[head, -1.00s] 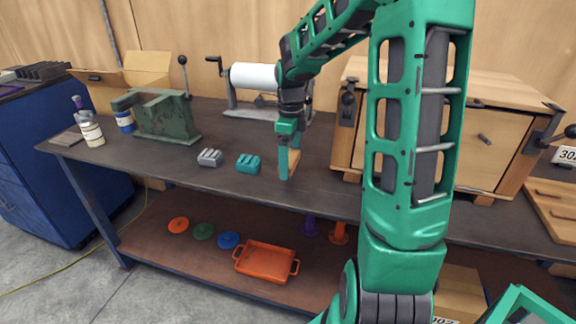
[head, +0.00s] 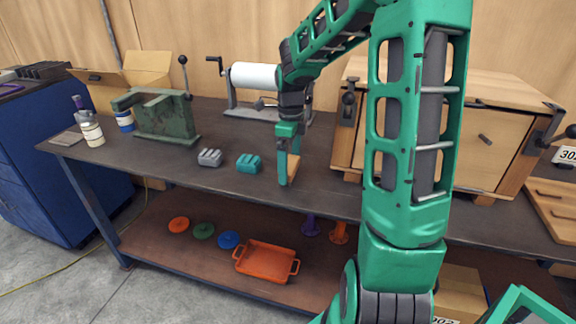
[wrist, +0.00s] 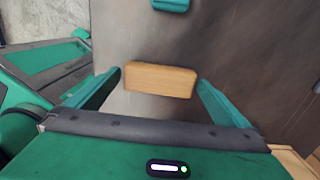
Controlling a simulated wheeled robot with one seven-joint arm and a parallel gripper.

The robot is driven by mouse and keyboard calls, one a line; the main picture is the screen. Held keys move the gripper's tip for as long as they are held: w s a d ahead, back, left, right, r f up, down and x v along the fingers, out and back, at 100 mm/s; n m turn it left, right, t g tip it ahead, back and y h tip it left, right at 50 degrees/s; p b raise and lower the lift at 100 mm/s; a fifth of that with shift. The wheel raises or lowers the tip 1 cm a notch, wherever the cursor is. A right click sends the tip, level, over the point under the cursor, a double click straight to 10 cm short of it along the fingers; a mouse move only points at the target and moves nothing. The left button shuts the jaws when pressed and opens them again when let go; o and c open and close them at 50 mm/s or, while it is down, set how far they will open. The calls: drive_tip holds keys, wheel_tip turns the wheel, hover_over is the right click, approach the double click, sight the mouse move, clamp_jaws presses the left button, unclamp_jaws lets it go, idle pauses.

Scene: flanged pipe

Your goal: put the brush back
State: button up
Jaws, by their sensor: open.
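A light wooden block (wrist: 160,80), which looks like the back of the brush, lies on the dark workbench between my fingertips in the wrist view. Any bristles are hidden. It also shows as a pale wooden patch (head: 294,165) beside my fingers in the head view. My gripper (wrist: 160,82) is open, one finger close to each end of the block; I cannot tell whether they touch it. In the head view my gripper (head: 287,178) points down near the bench's front edge.
A wooden cabinet (head: 497,148) stands close on the right. A paper roll holder (head: 255,76) is behind. An orange tray (head: 266,262) lies on the lower shelf.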

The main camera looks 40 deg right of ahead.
sight(290, 164)
wheel_tip(290, 164, up, 11)
idle(0.4)
drive_tip(key=shift+f, duration=0.1)
